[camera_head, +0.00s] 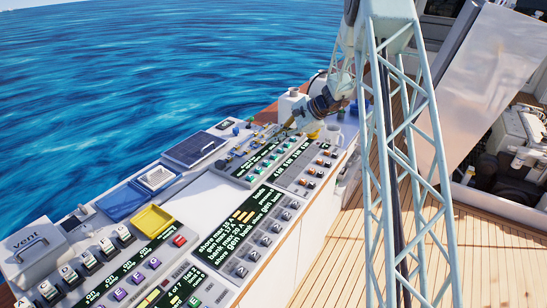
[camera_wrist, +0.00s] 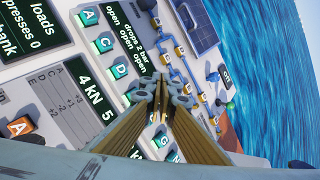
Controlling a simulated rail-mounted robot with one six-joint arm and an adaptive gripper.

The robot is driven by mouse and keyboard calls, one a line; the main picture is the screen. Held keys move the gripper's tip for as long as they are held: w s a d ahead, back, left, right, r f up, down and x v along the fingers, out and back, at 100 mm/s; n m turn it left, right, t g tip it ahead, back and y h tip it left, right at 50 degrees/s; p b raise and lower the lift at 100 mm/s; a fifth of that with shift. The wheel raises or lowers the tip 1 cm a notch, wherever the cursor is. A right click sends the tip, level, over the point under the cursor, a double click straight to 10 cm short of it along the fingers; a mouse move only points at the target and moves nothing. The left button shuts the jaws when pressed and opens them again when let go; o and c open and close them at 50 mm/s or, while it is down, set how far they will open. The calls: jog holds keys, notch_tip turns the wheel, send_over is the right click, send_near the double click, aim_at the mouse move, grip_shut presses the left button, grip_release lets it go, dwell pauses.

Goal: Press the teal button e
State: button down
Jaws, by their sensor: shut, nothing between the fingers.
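A row of teal buttons (camera_wrist: 103,43) runs diagonally across the panel in the wrist view. Letters A, C and D read on the upper ones. More teal keys (camera_wrist: 160,139) show lower down beside the fingers. I cannot read an E on any key; part of the row is hidden behind my gripper. In the head view the teal row (camera_head: 261,159) is small and its letters are unreadable. My gripper (camera_wrist: 160,78) is shut and empty, its fingertips over the row just past D. I cannot tell whether they touch a key. It also shows in the head view (camera_head: 288,127) above the row's far end.
Orange buttons (camera_wrist: 19,126) and a dark display (camera_wrist: 95,95) lie left of the row in the wrist view. Small orange-marked fittings (camera_wrist: 181,74) lie right. In the head view, a solar panel (camera_head: 194,149), yellow tray (camera_head: 152,222) and blue tray (camera_head: 122,201) share the console.

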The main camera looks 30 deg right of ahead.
aim_at(274, 155)
notch_tip(274, 155, down, 2)
jog(key=shift+f+b, duration=0.25)
jog(key=shift+b, duration=0.05)
jog(key=shift+f+b, duration=1)
jog(key=shift+f, duration=0.2)
jog(key=shift+f+b, duration=1.25)
jog(key=shift+f, duration=0.05)
dwell(2.6)
jog(key=shift+r, duration=0.15)
jog(key=shift+r+p, duration=0.45)
jog(key=shift+r, duration=0.65)
jog(key=shift+r, duration=0.15)
jog(key=shift+r+p, duration=0.95)
jog(key=shift+r, duration=1.4)
